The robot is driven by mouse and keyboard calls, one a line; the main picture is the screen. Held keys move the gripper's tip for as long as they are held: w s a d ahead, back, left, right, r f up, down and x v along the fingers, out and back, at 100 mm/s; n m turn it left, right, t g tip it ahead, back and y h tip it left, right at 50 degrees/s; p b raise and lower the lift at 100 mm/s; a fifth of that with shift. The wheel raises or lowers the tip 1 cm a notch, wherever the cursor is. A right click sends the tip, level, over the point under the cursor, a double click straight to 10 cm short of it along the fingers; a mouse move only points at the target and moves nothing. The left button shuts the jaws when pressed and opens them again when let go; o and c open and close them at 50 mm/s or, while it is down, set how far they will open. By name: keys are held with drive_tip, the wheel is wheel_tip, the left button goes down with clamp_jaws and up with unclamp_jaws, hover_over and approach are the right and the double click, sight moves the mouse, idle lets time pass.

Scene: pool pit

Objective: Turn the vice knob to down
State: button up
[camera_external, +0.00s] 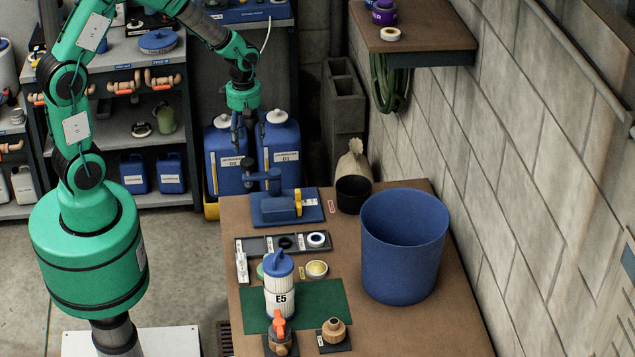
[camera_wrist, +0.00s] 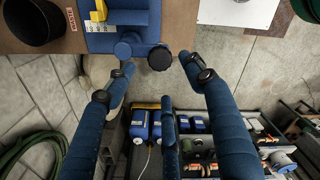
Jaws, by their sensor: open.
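The blue vice (camera_external: 284,207) sits on the brown bench, with a yellow part and a white label on its right side. In the wrist view the vice (camera_wrist: 122,40) is at the top centre. Its dark round knob (camera_wrist: 160,58) faces the camera beside a blue bar end. My gripper (camera_wrist: 157,80) is open, with dark blue fingers spread to either side of the knob. No grip on it shows. In the outside view my gripper (camera_external: 240,150) hangs behind the vice, and its fingertips are hard to tell from the vice's dark parts.
Two blue canisters (camera_external: 279,147) stand behind the bench.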

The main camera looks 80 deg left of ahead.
sight(247, 161)
wheel_tip(247, 161, down, 8)
drive_tip(key=shift+r, duration=0.15)
idle(0.3)
drive_tip(key=c, duration=1.1)
drive_tip(key=shift+c, duration=0.2)
drive_tip(key=shift+m, duration=0.4)
